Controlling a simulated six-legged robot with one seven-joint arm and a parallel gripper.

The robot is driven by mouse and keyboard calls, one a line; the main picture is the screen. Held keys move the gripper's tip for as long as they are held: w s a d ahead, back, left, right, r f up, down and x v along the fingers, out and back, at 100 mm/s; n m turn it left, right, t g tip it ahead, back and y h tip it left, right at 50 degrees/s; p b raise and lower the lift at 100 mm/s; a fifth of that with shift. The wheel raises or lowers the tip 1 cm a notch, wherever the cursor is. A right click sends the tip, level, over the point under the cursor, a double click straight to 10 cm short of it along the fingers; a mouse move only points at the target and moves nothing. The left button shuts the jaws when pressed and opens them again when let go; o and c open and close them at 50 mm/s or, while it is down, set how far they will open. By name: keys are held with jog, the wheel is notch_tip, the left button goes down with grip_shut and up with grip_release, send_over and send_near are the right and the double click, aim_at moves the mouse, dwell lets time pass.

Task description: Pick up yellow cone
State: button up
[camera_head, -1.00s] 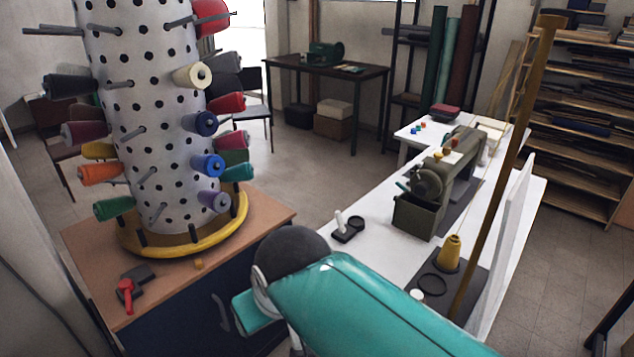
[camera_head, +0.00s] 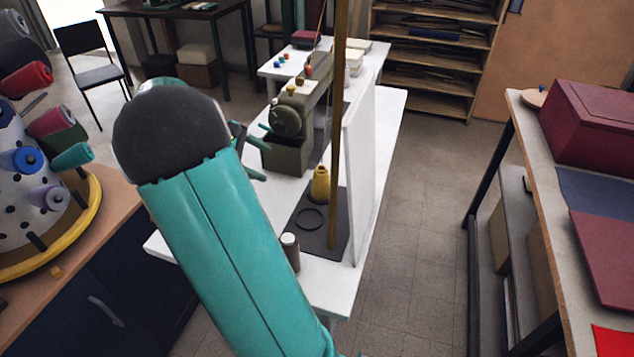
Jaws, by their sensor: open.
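The yellow cone (camera_head: 320,186) stands upright on a dark mat (camera_head: 318,238) on the white table (camera_head: 388,128), just left of a tall brown post (camera_head: 337,120). My teal arm with its dark rounded joint crosses the left and middle of the view. My gripper (camera_head: 250,153) shows only in part behind that joint. Its teal fingers are spread apart with nothing seen between them. In the picture it is left of and a little above the cone, apart from it.
A green sewing machine (camera_head: 287,125) stands behind the cone. A white upright panel (camera_head: 358,170) rises right of the post. A dark ring (camera_head: 309,219) and a white-capped bottle (camera_head: 290,252) are near the cone. A spool stand (camera_head: 30,180) is left. Open floor (camera_head: 420,200) lies right.

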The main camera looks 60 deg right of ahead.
jog(key=s+d+f+n+g+h, duration=0.1)
jog(key=s+d+f+g+h, duration=0.2)
jog(key=d, duration=0.5)
jog(key=d+f+n+g, duration=0.2)
jog(key=d+f+g, duration=0.25)
jog(key=d, duration=0.25)
send_near(327, 171)
jog(key=s+d+f, duration=0.1)
jog(key=d+f, duration=0.1)
jog(key=d, duration=0.1)
jog(key=shift+s+g, duration=0.35)
jog(key=shift+s, duration=0.05)
jog(key=x, duration=0.7)
jog(key=shift+r, duration=0.1)
jog(key=shift+c, duration=0.2)
jog(key=c, duration=1.3)
